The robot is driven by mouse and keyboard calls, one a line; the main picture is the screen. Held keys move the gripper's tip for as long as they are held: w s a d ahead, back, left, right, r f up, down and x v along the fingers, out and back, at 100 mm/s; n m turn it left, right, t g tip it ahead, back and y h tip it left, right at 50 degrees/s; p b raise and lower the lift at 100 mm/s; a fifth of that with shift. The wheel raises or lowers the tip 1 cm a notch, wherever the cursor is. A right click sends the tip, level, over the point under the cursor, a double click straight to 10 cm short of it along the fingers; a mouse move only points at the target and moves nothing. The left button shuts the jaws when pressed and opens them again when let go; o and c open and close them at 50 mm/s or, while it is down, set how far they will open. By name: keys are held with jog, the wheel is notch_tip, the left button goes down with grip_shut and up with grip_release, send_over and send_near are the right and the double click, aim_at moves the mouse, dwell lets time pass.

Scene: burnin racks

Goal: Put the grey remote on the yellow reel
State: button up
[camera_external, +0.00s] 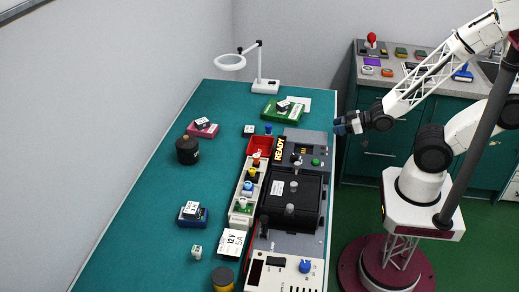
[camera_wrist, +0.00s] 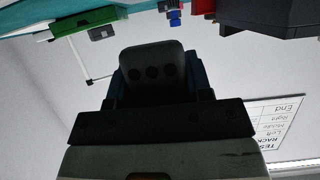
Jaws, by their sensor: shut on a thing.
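My gripper (camera_external: 345,126) is raised at the right edge of the teal bench in the external view, pointing left. In the external view the held piece is too small to make out clearly. A dark round thing with a yellow rim, likely the yellow reel (camera_external: 223,279), is at the bottom of the external view, partly cut off, far from my gripper.
Between them are a red bin (camera_external: 258,147), a black box (camera_external: 291,196) and a white panel with a blue knob (camera_external: 285,275). A dark jar-like thing (camera_external: 187,150), a blue block (camera_external: 192,217) and a magnifier lamp (camera_external: 265,86) stand on the bench (camera_external: 150,200). Its left part has free room.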

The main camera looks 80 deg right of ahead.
send_over(315, 139)
jog(key=s, duration=0.1)
jog(key=shift+d+f, duration=0.1)
jog(key=shift+f, duration=0.3)
jog(key=shift+w, duration=0.1)
jog(key=shift+w, duration=0.2)
jog(key=shift+w+f, duration=0.15)
jog(key=shift+f, duration=1.65)
jog(key=shift+f, duration=0.15)
jog(key=o, duration=0.9)
